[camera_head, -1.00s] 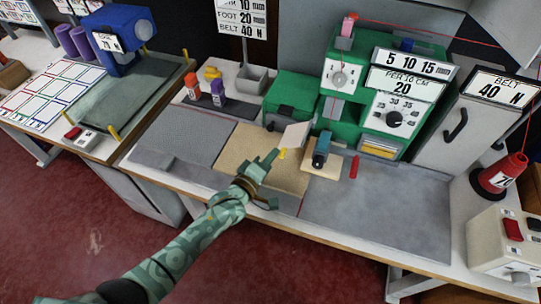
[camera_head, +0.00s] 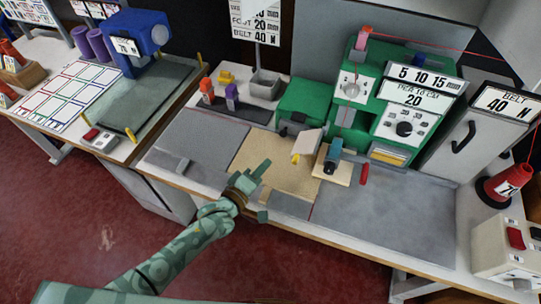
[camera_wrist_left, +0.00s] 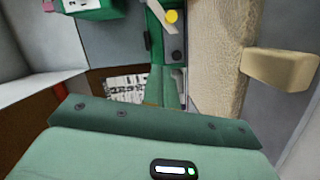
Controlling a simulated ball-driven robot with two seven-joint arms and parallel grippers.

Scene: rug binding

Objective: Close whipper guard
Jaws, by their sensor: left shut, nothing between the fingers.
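The green whipper machine (camera_head: 352,115) stands at the back of the bench. A pale, tilted plate, which looks like its guard (camera_head: 309,142), stands out at its front left, with a small yellow tab (camera_head: 295,159) at the lower edge. My left gripper (camera_head: 264,168) is over the tan mat, to the left of the tab and apart from it. Its fingers are shut and empty. In the left wrist view the shut fingers (camera_wrist_left: 164,88) point up the picture, and a round yellow end (camera_wrist_left: 172,16) shows beyond them. My right gripper is not in view.
A blue-green clamp-like part (camera_head: 333,155) on a wooden block and a red bar (camera_head: 364,174) are right of the plate. A red thread cone (camera_head: 506,184) stands far right. The grey mat (camera_head: 385,215) is clear. A blue machine (camera_head: 130,42) is on the left bench.

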